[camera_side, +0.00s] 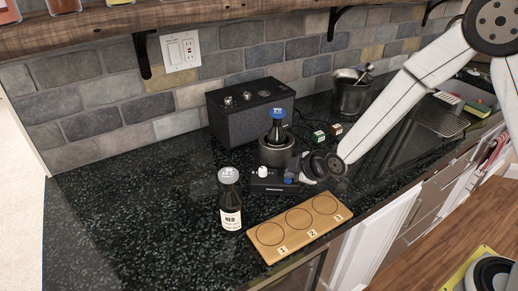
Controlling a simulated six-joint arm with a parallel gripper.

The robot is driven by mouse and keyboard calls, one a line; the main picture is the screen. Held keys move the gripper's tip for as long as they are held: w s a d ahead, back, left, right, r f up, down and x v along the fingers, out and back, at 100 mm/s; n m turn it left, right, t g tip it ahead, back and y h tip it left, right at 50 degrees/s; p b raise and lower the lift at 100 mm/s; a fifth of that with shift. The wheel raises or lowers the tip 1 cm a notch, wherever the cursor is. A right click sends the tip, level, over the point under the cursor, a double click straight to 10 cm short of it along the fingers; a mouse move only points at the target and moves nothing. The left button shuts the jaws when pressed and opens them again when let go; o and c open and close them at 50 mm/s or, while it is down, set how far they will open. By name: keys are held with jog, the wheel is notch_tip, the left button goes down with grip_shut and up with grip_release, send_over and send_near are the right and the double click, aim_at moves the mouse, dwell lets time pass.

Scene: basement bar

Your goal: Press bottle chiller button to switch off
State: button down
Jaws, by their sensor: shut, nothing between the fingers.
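The bottle chiller (276,157) is a dark cylinder with a black bottle (278,131) with a blue cap standing in it. A low black control box (272,187) sits in front of it, with a white knob (263,171) and a small blue part (289,178) that looks like a button. My gripper (300,179) is shut and empty, reaching in from the right, low beside the blue part. The gripper tips are small here, and I cannot tell whether they touch it. Whether the chiller is on is not visible.
A bottle with a pale cap (230,204) stands left of the box. A wooden board with three numbered circles (269,234) lies in front. A black speaker (245,106), small boxes (319,137) and a metal bucket (351,95) are behind. The counter's left side is clear.

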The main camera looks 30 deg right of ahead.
aim_at(292, 183)
jog(key=shift+r, duration=0.75)
jog(key=shift+r, duration=0.1)
jog(key=shift+r, duration=2.4)
jog(key=shift+s+d, duration=0.1)
jog(key=shift+s, duration=0.05)
jog(key=s+d+f+m+g+h, duration=0.1)
jog(key=s+d+m+g, duration=0.2)
jog(key=s, duration=0.6)
jog(key=s+d+m+g, duration=0.3)
jog(key=s+d+m, duration=0.3)
jog(key=s+m, duration=0.2)
jog(key=shift+s+d+f+h, duration=0.35)
jog(key=shift+s+h, duration=0.05)
jog(key=shift+s, duration=0.45)
